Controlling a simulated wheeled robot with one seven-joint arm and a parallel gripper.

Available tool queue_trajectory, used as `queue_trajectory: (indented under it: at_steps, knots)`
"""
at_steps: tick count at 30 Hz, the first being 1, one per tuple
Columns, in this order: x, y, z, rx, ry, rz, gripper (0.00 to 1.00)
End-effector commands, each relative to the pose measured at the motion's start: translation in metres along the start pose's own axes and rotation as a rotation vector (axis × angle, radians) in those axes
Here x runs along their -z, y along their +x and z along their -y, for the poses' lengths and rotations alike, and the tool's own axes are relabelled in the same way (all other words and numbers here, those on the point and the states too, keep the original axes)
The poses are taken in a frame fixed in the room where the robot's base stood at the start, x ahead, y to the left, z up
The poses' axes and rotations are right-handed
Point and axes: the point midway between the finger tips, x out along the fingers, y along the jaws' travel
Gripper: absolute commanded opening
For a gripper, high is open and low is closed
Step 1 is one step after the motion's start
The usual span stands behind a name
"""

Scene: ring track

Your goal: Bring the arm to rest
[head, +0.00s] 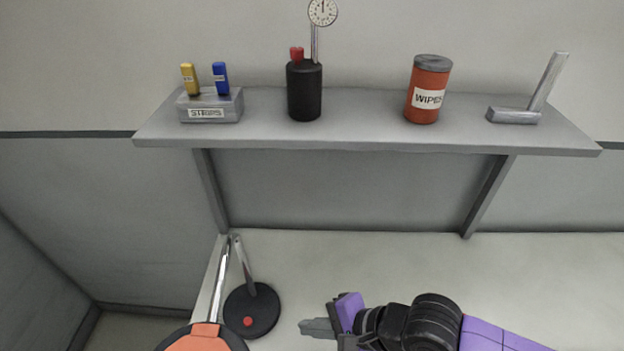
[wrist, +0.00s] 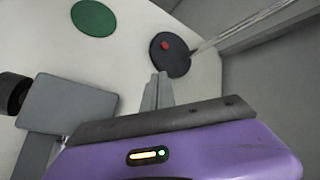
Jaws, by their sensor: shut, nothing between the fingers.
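My gripper (head: 318,327) is at the bottom of the head view, at the end of my purple and black arm, and points left. Its fingers are together with nothing between them. In the wrist view the closed fingers (wrist: 157,92) point toward a dark round disc with a red spot (wrist: 170,55). The same dark disc (head: 251,311) lies left of my gripper in the head view, apart from it.
A grey shelf (head: 360,138) above holds a block with yellow and blue sticks (head: 210,107), a black cylinder (head: 304,92), a red WIPES can (head: 428,90) and a metal square (head: 514,116). An orange-and-black object (head: 203,337) is lower left. A green disc (wrist: 94,18) lies on the pale surface.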

Motion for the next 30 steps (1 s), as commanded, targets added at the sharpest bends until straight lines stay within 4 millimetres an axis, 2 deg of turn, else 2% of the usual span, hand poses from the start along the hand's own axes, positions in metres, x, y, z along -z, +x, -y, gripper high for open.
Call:
queue_trajectory:
  at_steps: [4, 8, 11, 14, 16, 20, 21, 24, 27, 30]
  knots:
    - [-0.004, -0.002, 0.014, 0.051, -0.141, 0.001, 0.00]
    - [-0.008, -0.011, 0.047, 0.147, -0.310, -0.013, 0.00]
    - [-0.018, -0.021, 0.082, 0.251, -0.440, -0.028, 0.00]
    - [-0.037, -0.034, 0.124, 0.385, -0.574, -0.047, 0.00]
    - [-0.056, -0.048, 0.159, 0.503, -0.674, -0.073, 0.00]
    - [-0.095, -0.089, 0.227, 0.764, -0.850, -0.167, 0.00]
    - [-0.105, -0.105, 0.245, 0.847, -0.893, -0.213, 0.00]
    - [-0.121, -0.147, 0.279, 1.023, -0.967, -0.344, 0.00]
    - [-0.126, -0.187, 0.298, 1.157, -1.001, -0.499, 0.00]
    - [-0.122, -0.222, 0.305, 1.246, -1.004, -0.667, 0.00]
